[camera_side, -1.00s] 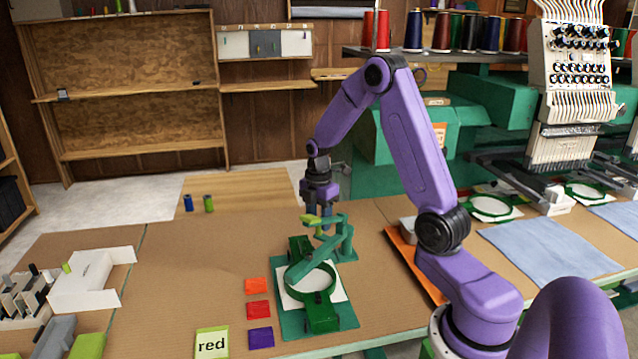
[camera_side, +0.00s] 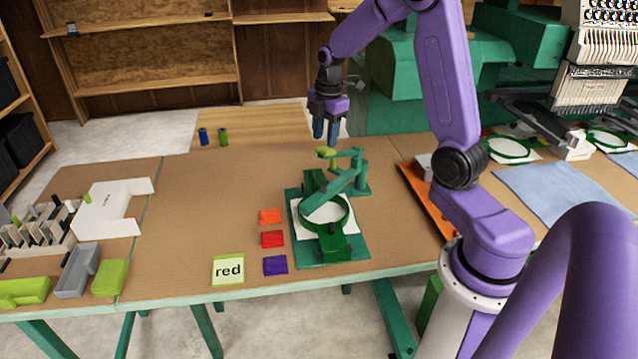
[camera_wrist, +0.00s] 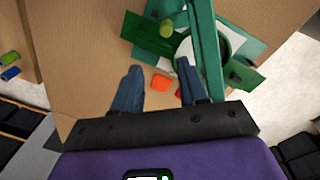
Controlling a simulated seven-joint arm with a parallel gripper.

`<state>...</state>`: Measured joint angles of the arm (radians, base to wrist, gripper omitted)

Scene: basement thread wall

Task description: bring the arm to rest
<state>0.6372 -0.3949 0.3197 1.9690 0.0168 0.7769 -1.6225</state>
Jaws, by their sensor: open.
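My gripper (camera_side: 326,130) hangs pointing down from the purple arm, above and behind the green hoop fixture (camera_side: 350,245). In the wrist view its two blue fingers (camera_wrist: 157,92) are spread apart with nothing between them. The fixture holds a round green hoop (camera_side: 348,212) over white cloth, with a green lever arm (camera_side: 345,183) reaching over it. A yellow-green knob (camera_side: 327,153) on the lever's end sits just below my fingertips in the side view. A gap seems to separate them, but I cannot tell its depth.
Orange (camera_side: 270,216), red (camera_side: 272,239) and purple (camera_side: 275,265) patches lie left of the fixture, near a card reading "red" (camera_side: 228,270). A white holder (camera_side: 112,210) and several blocks stand at the left. Blue cloth (camera_side: 560,192) lies right. The table's middle left is clear.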

